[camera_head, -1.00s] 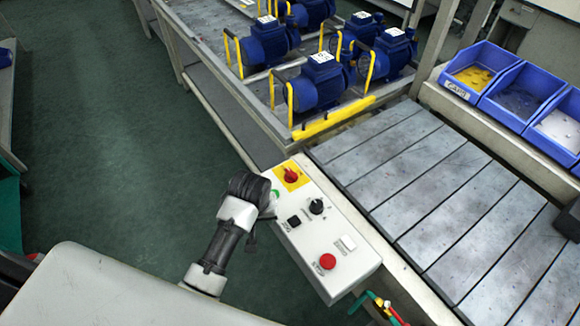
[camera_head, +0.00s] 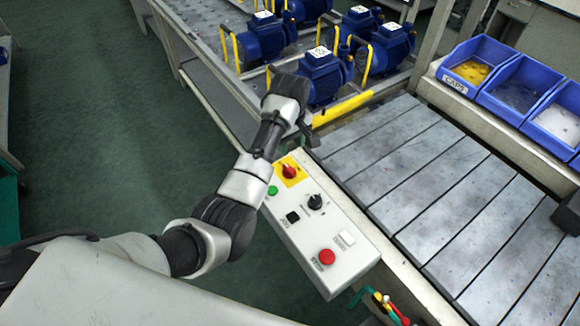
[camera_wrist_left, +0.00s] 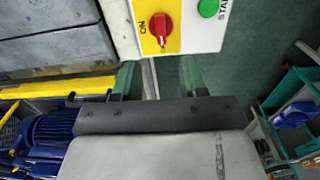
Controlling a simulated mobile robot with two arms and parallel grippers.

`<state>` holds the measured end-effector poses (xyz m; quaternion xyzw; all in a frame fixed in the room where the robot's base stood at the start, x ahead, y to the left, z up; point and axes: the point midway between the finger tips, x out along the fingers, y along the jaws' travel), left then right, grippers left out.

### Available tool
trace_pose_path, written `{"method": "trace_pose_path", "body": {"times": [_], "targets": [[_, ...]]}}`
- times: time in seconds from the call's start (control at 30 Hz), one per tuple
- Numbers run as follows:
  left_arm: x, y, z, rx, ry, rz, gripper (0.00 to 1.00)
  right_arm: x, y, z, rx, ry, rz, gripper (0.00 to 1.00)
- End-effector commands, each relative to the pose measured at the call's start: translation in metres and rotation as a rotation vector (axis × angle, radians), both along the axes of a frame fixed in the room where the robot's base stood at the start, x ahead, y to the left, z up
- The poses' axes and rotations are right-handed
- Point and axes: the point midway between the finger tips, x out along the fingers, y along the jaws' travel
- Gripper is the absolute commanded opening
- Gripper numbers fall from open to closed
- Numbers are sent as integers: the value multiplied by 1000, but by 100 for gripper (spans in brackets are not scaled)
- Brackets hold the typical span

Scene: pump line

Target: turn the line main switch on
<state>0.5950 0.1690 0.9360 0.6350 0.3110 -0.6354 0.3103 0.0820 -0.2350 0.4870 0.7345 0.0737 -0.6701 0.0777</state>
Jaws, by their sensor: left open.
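The line main switch is a red rotary knob (camera_head: 289,171) on a yellow plate at the far end of a white control box (camera_head: 335,256). In the left wrist view the red knob (camera_wrist_left: 160,27) sits at the top centre, with an "ON" label beside it on the yellow plate. My left gripper (camera_head: 309,134) is beyond the box's far end in the head view, above the knob's far side. In the left wrist view its two green fingertips (camera_wrist_left: 158,80) are apart and empty, with the knob ahead of them, not touched.
The box also carries a green button (camera_head: 272,190), a black selector (camera_head: 315,202), a black button, a white button and a red button (camera_head: 327,257). Blue pumps (camera_head: 322,75) stand on a rack behind. A slatted conveyor (camera_head: 440,190) and blue bins (camera_head: 515,84) lie right.

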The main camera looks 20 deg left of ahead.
Motion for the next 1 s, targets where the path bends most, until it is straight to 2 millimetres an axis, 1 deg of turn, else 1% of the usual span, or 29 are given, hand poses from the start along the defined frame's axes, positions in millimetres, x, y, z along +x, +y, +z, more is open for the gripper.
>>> {"method": "trace_pose_path", "body": {"times": [0.17,0.4,0.5,0.6,0.77,1.0], "targets": [[-1,0,-23,1,6,0,43,0,0,2,0,-1,0,43],[-1,0,-70,0,5,0,43,0,0,2,0,-1,1,43],[-1,0,-86,0,3,0,43,0,0,1,0,-1,1,43],[-1,0,-97,0,1,0,43,0,0,0,0,-1,1,43],[-1,0,-105,0,0,0,43,0,0,-1,0,-1,1,43],[-1,0,-106,0,0,-1,43,0,0,-1,0,-1,1,43]]}}
